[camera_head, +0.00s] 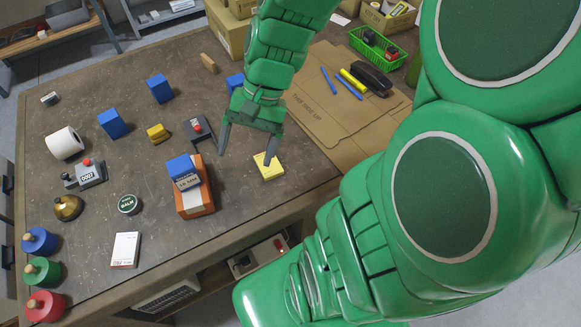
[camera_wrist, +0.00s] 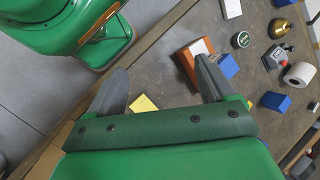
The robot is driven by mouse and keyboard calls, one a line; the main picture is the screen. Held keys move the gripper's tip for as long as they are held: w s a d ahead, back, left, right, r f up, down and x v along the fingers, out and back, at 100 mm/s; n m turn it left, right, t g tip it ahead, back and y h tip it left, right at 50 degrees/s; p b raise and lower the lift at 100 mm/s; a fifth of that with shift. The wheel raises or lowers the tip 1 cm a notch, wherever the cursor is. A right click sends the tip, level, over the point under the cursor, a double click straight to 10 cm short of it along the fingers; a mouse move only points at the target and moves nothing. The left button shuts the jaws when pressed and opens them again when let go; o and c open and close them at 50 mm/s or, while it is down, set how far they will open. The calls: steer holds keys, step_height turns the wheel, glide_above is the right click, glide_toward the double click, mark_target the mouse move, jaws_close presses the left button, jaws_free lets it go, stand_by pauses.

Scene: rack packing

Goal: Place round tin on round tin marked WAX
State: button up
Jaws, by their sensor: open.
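A small dark round tin (camera_head: 128,204) with a pale green-edged lid, its label seeming to read BALM, lies flat on the table, left of centre. It also shows in the wrist view (camera_wrist: 242,39). I cannot make out a tin marked WAX in either view; it may be hidden behind my arm. My gripper (camera_head: 247,150) is open and empty, pointing down over the table's right part, beside a yellow pad (camera_head: 267,167). In the wrist view the gripper's fingers (camera_wrist: 162,80) are spread wide. The tin is apart from them, to the left in the head view.
An orange-brown block (camera_head: 195,204) with a blue piece stands between gripper and tin. A grey counter (camera_head: 90,175), brass bell (camera_head: 67,208) and white box (camera_head: 125,250) surround the tin. Blue blocks (camera_head: 112,123) stand farther back. Cardboard (camera_head: 325,115) lies right. My arm blocks the right side.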

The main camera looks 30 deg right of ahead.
steer(key=s+d+r+n+h, duration=0.1)
steer(key=s+r+n+h, duration=0.1)
steer(key=s, duration=0.3)
steer(key=s+d+r+n+h, duration=0.2)
steer(key=s+n+h, duration=0.1)
steer(key=s, duration=0.3)
steer(key=shift+d+r+n+t+h, duration=0.2)
steer(key=shift+d+n+t+h, duration=0.1)
steer(key=shift+n, duration=0.1)
